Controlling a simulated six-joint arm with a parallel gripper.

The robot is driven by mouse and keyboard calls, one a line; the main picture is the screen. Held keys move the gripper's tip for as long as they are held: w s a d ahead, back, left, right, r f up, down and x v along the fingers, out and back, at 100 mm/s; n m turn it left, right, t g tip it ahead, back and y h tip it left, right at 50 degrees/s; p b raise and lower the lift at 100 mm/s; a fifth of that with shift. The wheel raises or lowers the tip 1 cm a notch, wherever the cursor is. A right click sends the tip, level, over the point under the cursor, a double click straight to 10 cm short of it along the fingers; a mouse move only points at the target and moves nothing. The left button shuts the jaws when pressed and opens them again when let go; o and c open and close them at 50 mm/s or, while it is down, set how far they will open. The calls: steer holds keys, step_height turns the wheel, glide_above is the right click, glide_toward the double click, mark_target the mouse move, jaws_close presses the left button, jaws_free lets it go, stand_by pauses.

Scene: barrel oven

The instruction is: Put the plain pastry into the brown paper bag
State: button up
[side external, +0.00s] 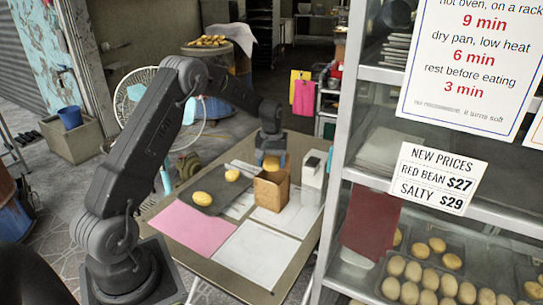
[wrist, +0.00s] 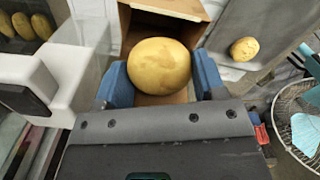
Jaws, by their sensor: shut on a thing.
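My gripper (side external: 271,149) is shut on a round golden pastry (side external: 271,162), holding it just above the open top of the brown paper bag (side external: 271,190). In the wrist view the pastry (wrist: 160,66) sits between the two blue fingers of my gripper (wrist: 161,80); no mark shows on its visible face. The open brown bag (wrist: 170,20) lies behind and below it in that view, its inside partly hidden by the pastry. I cannot tell whether the pastry's lower edge is inside the bag's mouth.
A dark tray (side external: 222,188) left of the bag holds two more pastries (side external: 201,198). A white box-like device (side external: 313,170) stands close right of the bag. A pink sheet (side external: 193,228) and white paper (side external: 256,254) lie in front. The glass display case (side external: 345,130) bounds the right.

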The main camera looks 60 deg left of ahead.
steer(key=shift+f, duration=0.25)
steer(key=o, duration=1)
steer(key=shift+r, duration=0.1)
step_height(320, 180, up, 12)
steer(key=shift+f, duration=0.1)
